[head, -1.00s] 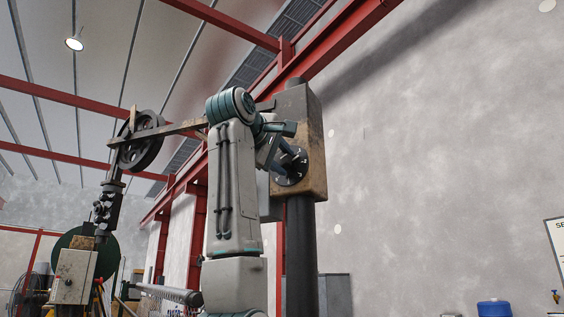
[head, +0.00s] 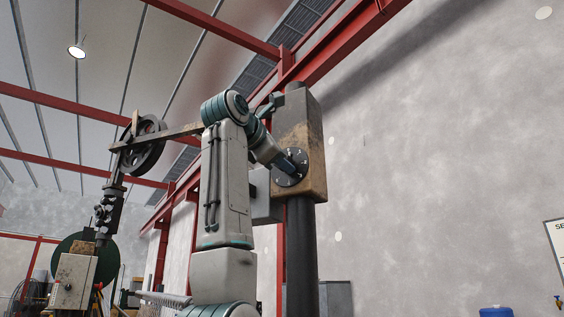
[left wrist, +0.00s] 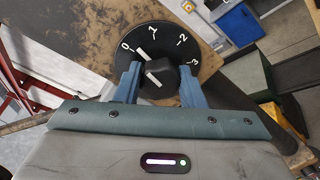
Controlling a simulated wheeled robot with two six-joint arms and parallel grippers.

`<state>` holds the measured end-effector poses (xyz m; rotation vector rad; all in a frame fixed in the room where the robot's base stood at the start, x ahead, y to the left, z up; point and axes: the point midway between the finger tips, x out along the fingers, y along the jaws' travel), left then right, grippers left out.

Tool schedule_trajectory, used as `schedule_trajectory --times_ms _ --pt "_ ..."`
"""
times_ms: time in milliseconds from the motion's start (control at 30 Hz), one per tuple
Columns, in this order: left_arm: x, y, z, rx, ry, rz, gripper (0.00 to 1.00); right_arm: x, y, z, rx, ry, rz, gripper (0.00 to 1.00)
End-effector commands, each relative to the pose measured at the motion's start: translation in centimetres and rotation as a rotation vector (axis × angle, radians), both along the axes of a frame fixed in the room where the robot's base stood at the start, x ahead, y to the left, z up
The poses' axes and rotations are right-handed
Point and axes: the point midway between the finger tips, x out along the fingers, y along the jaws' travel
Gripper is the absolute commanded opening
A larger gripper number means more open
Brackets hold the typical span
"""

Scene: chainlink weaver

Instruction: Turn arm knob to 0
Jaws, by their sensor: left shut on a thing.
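The arm knob (left wrist: 155,75) is a dark knob with a white pointer, set in a black round dial (left wrist: 120,65) numbered 0 to 3. The pointer leans up and left, between 0 and 1 and closer to 0. My left gripper (left wrist: 158,76) is shut on the knob, one blue finger on each side. In the head view, my left gripper (head: 297,160) reaches the dial (head: 284,178) on the face of a worn box (head: 312,135) on a dark post. The knob is hidden there by my gripper. My right gripper is not in view.
A flat bar (head: 178,133) and a spoked wheel (head: 142,158) extend left of my arm. The dark post (head: 300,250) stands below the box. Red beams cross overhead. The space right of the box, before the grey wall (head: 430,180), is open.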

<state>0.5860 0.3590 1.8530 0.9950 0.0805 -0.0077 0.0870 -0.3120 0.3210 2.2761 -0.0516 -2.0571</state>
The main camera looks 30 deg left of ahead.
Motion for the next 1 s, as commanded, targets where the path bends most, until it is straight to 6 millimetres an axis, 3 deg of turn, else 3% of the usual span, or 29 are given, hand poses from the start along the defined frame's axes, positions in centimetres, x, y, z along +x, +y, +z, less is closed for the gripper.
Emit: schedule_trajectory --times_ms 400,967,1000 --pt "0.17 0.04 -0.40 -0.197 -0.004 0.000 0.13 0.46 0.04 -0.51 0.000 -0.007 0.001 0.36" --pt "0.20 0.03 -0.39 -0.229 -0.006 -0.001 0.13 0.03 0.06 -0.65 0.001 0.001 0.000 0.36" --pt "0.20 0.03 -0.39 -0.229 -0.006 -0.001 0.40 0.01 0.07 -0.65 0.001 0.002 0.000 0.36"
